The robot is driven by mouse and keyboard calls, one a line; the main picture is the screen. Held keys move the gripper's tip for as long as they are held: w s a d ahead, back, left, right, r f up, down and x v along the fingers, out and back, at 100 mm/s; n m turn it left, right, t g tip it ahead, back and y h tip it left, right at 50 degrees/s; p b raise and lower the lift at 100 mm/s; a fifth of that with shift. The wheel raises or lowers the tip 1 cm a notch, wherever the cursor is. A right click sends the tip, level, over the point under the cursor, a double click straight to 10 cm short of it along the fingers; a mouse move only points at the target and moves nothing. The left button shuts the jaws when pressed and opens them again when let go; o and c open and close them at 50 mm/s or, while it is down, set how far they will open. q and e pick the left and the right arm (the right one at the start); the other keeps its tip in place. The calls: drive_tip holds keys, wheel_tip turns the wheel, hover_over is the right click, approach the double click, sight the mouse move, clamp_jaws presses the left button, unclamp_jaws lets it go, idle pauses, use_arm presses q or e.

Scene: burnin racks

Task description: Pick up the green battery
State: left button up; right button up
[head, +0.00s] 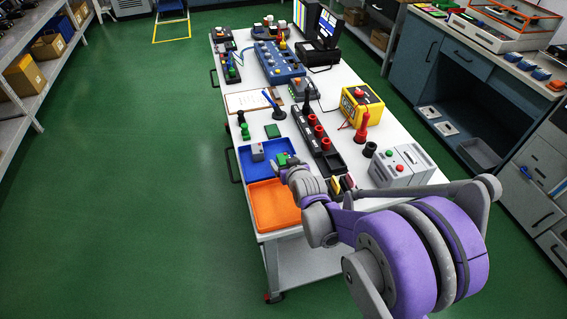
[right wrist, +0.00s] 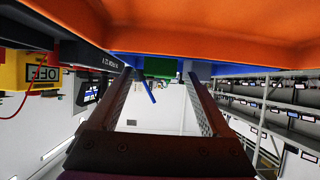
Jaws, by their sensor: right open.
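A green block, likely the green battery (head: 281,158), sits at the right side of the blue tray (head: 246,166) in the head view, partly hidden by my right gripper (head: 290,165). In the right wrist view a green block (right wrist: 160,67) shows just beyond the gap between the fingertips (right wrist: 157,78). The right gripper is open, with nothing held between its fingers. I cannot tell whether a finger touches the block. My left gripper is not in view.
A grey block (head: 257,152) stands in the blue tray. An orange tray (head: 262,222) lies at the cart's near end. A black rack with red sockets (head: 322,146) and a grey two-button box (head: 405,165) stand to the right.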

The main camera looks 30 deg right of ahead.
drive_tip(key=shift+x, duration=1.45)
drive_tip(key=shift+c, duration=0.3)
clamp_jaws()
